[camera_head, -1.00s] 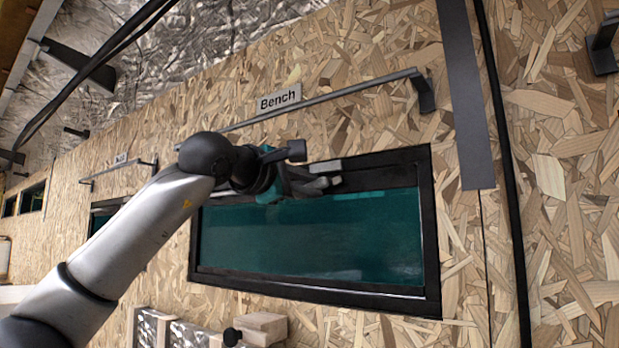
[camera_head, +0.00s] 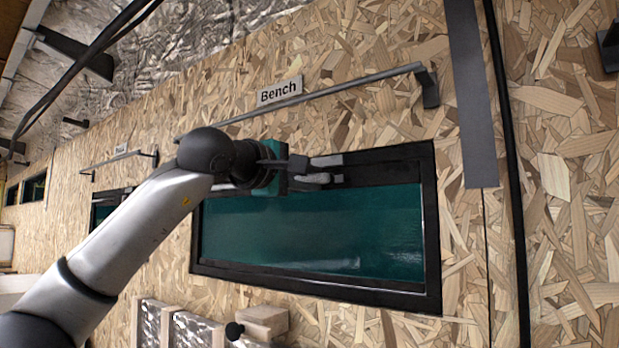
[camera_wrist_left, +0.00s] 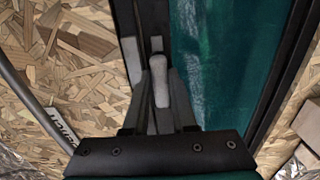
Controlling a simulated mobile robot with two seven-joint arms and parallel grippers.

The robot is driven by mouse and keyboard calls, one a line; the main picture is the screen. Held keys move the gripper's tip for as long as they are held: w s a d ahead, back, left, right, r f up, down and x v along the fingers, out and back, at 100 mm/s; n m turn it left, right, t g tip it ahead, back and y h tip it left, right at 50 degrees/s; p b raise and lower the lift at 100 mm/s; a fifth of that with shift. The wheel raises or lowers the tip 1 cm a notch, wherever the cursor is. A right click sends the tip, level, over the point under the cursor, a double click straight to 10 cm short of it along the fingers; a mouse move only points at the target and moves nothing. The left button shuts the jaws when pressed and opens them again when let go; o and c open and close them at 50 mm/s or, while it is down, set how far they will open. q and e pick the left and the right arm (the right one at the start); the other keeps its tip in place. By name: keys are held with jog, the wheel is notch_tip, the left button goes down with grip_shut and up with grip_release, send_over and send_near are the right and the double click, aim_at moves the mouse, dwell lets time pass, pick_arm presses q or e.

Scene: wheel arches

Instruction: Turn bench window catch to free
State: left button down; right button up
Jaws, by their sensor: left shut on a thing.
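The bench window (camera_head: 310,235) is a dark-framed, teal-glazed pane set in the chipboard wall, below a label reading "Bench" (camera_head: 280,91). Its catch is a light grey lever at the top of the frame, and it shows in the left wrist view (camera_wrist_left: 158,80). My left gripper (camera_head: 318,178) is at the upper frame, shut on the catch. The lever's near end is partly hidden between the fingers. My right gripper is in no view.
A grey rail (camera_head: 340,93) runs above the window on brackets. A second, smaller window (camera_head: 105,212) is farther left, partly behind my arm. Wooden blocks (camera_head: 262,320) and foil-faced panels (camera_head: 190,330) are below. A dark vertical strip (camera_head: 470,100) is at right.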

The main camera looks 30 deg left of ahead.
pick_arm(q)
jog(key=c, duration=0.7)
grip_release()
jog(key=shift+s, duration=0.1)
jog(key=shift+s, duration=0.35)
jog(key=s+b, duration=0.1)
jog(key=s, duration=0.3)
jog(key=s+a+b, duration=0.1)
jog(key=s+b, duration=0.1)
jog(key=s, duration=0.3)
jog(key=s+a+b, duration=0.1)
jog(key=s, duration=0.4)
jog(key=shift+s, duration=0.1)
